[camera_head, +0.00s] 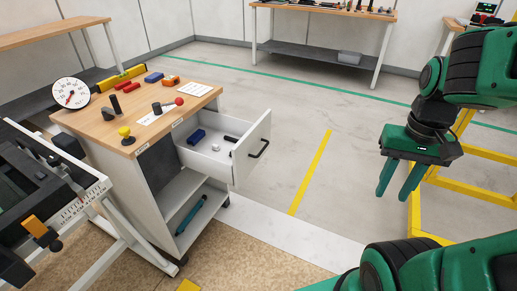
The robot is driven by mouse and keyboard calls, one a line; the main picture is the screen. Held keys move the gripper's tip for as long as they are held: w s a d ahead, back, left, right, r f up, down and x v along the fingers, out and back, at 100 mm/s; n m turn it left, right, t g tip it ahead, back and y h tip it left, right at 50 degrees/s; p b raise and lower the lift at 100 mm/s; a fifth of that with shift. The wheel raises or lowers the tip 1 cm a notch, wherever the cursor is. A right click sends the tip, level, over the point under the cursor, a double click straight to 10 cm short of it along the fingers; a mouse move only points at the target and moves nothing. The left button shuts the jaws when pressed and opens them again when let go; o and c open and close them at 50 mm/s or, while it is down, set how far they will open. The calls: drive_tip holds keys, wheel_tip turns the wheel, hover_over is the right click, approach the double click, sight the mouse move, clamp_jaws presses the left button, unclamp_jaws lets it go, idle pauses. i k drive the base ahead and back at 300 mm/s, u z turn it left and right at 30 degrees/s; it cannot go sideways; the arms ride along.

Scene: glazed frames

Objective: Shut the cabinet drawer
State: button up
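The cabinet (158,215) is a white unit with a wooden top, standing left of centre on casters. Its upper drawer (236,160) is pulled out to the right, with a white front and a black bar handle (259,149). A blue item (197,137) and small dark and white items lie inside the drawer. My gripper (396,192) is at the right, green, pointing down, with its two fingers apart and nothing between them. It is well to the right of the drawer handle and not touching it.
A gauge (71,93) and several small tools stand on the cabinet top. A machine on a white frame (110,215) stands close at the left. A workbench (330,12) is at the back. Yellow rails (470,184) lie behind my arm. Floor between drawer and gripper is clear.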

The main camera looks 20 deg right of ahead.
sight(254, 142)
drive_tip(key=i, duration=0.95)
drive_tip(key=u, duration=0.1)
